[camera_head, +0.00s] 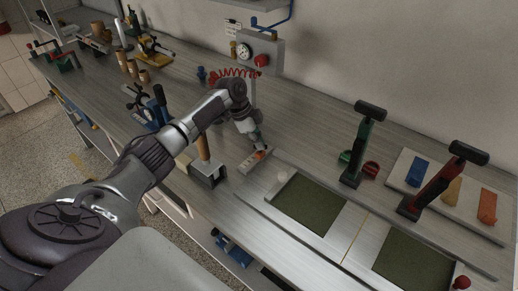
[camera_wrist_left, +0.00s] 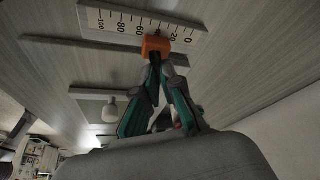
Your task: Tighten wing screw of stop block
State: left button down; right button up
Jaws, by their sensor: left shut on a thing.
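The orange stop block (camera_wrist_left: 156,45) sits on the white ruler (camera_wrist_left: 118,21) with black numbers, in the left wrist view. In the head view the block (camera_head: 260,154) is small and partly hidden. The dark wing screw (camera_wrist_left: 155,58) sticks out of the block's near side, between my green fingertips. My left gripper (camera_wrist_left: 160,70) is shut on the wing screw, its fingers close in to the block. In the head view my left gripper (camera_head: 256,142) reaches down over the ruler (camera_head: 253,161). My right gripper shows in neither view.
A white knob (camera_head: 282,177) stands beside the dark green panel (camera_head: 312,204). A wooden-handled metal tool (camera_head: 207,173) stands left of the ruler. Green (camera_head: 361,144) and red (camera_head: 437,184) upright tools stand to the right. A grey gauge box (camera_head: 259,52) hangs at the wall.

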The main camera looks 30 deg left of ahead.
pick_arm(q)
jog(key=shift+f+m+g+b, duration=0.1)
jog(key=shift+m+g+b, duration=0.3)
jog(key=shift+m+b, duration=0.55)
jog(key=c, duration=1.3)
grip_release()
jog(key=shift+w, duration=0.1)
jog(key=v, duration=1.2)
jog(key=shift+a, duration=0.2)
